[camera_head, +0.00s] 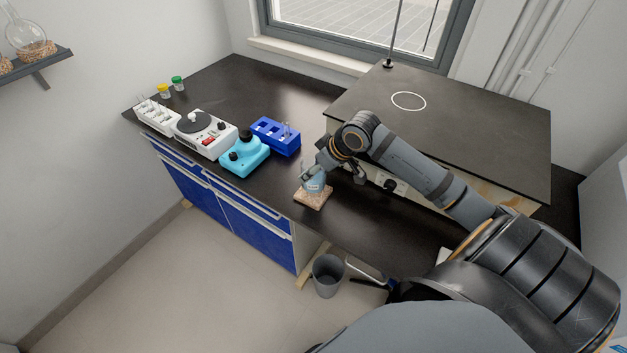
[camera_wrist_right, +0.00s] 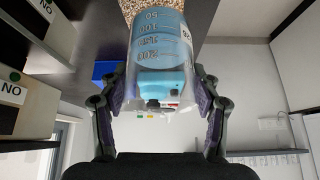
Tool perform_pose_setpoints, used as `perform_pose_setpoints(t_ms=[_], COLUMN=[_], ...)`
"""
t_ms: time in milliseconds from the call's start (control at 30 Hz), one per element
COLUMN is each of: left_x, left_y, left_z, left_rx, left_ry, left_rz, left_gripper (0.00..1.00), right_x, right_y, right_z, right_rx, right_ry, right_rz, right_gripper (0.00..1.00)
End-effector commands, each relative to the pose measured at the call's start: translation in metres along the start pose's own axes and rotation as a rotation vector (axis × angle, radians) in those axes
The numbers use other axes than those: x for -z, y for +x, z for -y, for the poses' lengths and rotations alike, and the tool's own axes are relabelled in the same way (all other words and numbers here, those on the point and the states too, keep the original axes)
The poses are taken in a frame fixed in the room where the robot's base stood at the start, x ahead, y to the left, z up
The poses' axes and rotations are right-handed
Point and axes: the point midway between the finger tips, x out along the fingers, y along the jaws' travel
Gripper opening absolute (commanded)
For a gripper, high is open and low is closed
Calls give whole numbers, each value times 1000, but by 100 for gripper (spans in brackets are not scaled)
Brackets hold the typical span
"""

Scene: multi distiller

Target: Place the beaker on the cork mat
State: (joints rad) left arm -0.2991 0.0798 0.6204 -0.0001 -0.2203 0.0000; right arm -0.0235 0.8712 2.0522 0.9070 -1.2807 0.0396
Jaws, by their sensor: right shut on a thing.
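The beaker (camera_head: 314,186), clear with blue liquid and volume marks, is in my right gripper (camera_head: 316,174). In the right wrist view, the beaker (camera_wrist_right: 158,45) sits between the two fingers (camera_wrist_right: 162,105), which are shut on its sides. The cork mat (camera_head: 313,200), a speckled tan square, lies on the dark bench near its front edge. The beaker is upright over the mat, at or very close to its surface; I cannot tell whether they touch. The cork mat also shows at the top of the right wrist view (camera_wrist_right: 133,6). My left gripper is not in view.
Left of the mat stand a turquoise device (camera_head: 244,154), a blue rack (camera_head: 275,136), a white stirrer-like device (camera_head: 206,134) and a white rack (camera_head: 157,116). A raised dark-topped block (camera_head: 470,130) is behind my right arm. A grey bin (camera_head: 328,275) stands on the floor.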

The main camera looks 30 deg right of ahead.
Motion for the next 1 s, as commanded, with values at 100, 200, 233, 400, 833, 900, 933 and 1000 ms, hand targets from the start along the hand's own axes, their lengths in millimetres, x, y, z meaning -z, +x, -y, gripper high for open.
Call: perform_pose_setpoints(t_ms=[100,200,233,400,833,900,933,1000], left_x=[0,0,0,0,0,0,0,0], left_y=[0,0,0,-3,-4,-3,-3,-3], left_z=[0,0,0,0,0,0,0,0], left_rx=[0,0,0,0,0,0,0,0], left_ry=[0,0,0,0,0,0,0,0], left_rz=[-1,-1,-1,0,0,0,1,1], left_gripper=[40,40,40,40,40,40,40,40], right_x=[0,0,0,-8,-18,-19,-20,-19], right_y=[11,13,13,32,47,49,49,49], right_z=[-7,-9,-9,-11,-12,-12,-12,-12], right_rx=[-1,-3,-3,2,-2,-2,-2,-3], right_ry=[2,-1,-1,3,-1,0,0,-1], right_rz=[-2,-2,-2,1,-1,0,1,0], right_gripper=[23,23,23,23,23,23,64,74])
